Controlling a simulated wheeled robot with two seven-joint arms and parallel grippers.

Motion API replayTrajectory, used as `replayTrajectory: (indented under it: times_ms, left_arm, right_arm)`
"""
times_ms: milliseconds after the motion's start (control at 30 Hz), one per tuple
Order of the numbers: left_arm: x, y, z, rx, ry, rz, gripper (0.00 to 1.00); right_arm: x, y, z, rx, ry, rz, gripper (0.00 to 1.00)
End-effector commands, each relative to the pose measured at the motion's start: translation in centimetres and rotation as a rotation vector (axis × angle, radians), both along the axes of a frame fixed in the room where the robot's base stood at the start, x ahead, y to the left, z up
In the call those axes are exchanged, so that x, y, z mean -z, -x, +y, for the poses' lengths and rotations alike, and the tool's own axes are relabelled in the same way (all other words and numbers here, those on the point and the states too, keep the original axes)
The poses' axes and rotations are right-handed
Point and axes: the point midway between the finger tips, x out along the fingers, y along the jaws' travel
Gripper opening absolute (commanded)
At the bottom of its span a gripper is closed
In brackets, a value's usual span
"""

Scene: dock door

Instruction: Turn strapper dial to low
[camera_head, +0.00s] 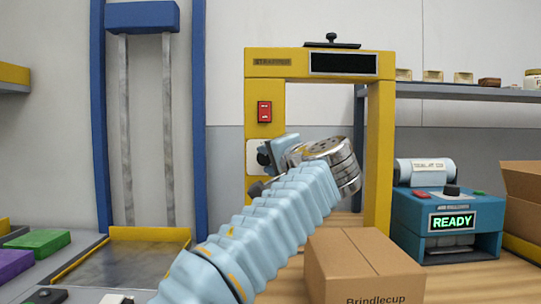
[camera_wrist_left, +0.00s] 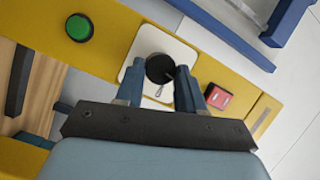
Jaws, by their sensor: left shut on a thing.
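In the head view the plate (camera_head: 251,152) shows only partly, and my wrist hides most of the dial. My left gripper (camera_wrist_left: 160,75) has one finger on each side of the dial and is shut on it. A small light pointer shows at the dial's edge between the fingers. I cannot read any marks on the plate. My right gripper is in neither view.
A red switch (camera_head: 265,111) is above the plate, and a green button (camera_wrist_left: 79,28) is on the same post. A cardboard box (camera_head: 365,265) stands in front of the frame. A blue label machine (camera_head: 447,225) reading READY is at the right.

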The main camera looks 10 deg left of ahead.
Motion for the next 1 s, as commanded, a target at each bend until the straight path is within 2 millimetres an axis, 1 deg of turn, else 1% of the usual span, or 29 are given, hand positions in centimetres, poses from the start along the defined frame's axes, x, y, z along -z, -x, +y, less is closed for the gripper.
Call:
replayTrajectory:
  times_ms: [100, 333, 900, 933, 1000]
  left_arm:
    - [-0.09, 0.01, 0.1, -0.004, 0.065, -0.015, 0.08]
    - [-0.05, 0.02, 0.13, -0.004, 0.144, -0.038, 0.08]
    - [0.03, 0.01, 0.13, -0.005, 0.173, -0.045, 0.08]
    - [0.04, 0.0, 0.13, -0.005, 0.173, -0.045, 0.41]
    - [0.02, -0.01, 0.12, -0.004, 0.173, -0.046, 0.52]
  right_arm:
    - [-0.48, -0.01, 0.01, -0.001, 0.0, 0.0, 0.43]
    - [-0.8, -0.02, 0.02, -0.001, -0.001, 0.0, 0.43]
    - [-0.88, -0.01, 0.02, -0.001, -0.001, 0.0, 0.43]
    - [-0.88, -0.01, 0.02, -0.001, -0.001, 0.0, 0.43]
    - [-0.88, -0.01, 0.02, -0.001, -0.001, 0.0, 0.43]
